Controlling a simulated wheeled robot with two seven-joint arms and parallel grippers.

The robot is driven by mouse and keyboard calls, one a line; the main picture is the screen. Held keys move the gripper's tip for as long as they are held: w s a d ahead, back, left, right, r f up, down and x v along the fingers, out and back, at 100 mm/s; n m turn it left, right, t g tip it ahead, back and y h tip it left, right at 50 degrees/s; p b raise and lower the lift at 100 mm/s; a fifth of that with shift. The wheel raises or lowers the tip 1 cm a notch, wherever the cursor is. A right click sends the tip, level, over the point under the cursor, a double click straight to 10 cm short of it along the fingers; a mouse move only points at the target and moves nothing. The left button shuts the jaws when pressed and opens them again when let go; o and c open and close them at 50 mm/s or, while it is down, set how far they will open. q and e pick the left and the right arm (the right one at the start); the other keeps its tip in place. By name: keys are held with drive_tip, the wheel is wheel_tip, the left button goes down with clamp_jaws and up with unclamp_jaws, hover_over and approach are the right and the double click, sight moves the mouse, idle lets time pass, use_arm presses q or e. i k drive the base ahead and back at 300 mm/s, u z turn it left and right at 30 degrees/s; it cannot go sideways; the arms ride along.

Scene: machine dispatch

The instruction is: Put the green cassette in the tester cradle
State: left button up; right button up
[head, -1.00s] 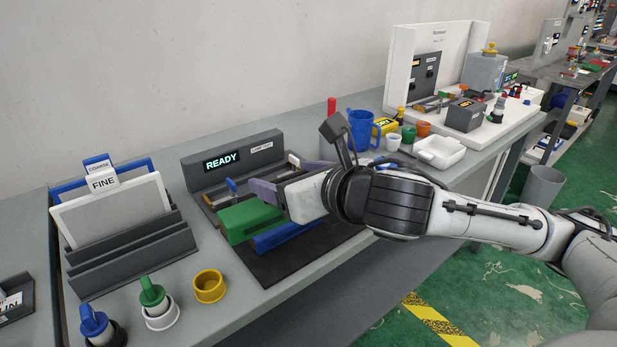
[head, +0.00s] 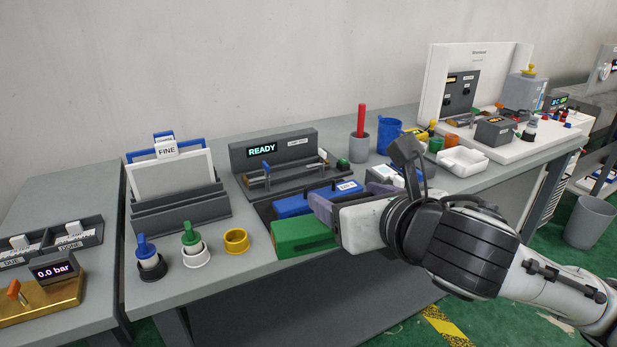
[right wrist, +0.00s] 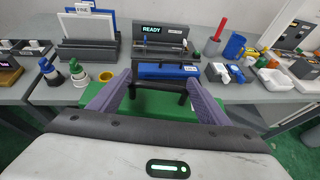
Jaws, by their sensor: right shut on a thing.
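The tester (head: 285,150) stands at the back of the bench, its display lit READY. Its cradle (head: 284,182) lies in front of the display panel, with small clamp posts, and looks empty. My right gripper (head: 322,212) is shut on the green cassette (head: 302,238), near the bench's front edge. How high it is held is hard to tell. In the right wrist view the green cassette (right wrist: 150,106) shows between and beneath the purple fingers. A blue cassette (head: 318,198) lies on the dark mat between the green one and the tester. My left gripper is not in view.
A rack (head: 180,205) with labelled plates stands left of the tester. Blue and green knobbed plugs and a yellow ring (head: 236,241) sit in front of it. A grey cup with a red stick (head: 360,147), a blue mug (head: 389,136) and a white tray (head: 463,160) stand to the right.

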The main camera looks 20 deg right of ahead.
sight(291, 159)
drive_tip(key=z, duration=1.35)
drive_tip(key=i, duration=0.95)
drive_tip(key=u, duration=2.15)
drive_tip(key=i, duration=0.5)
drive_tip(key=z, duration=0.05)
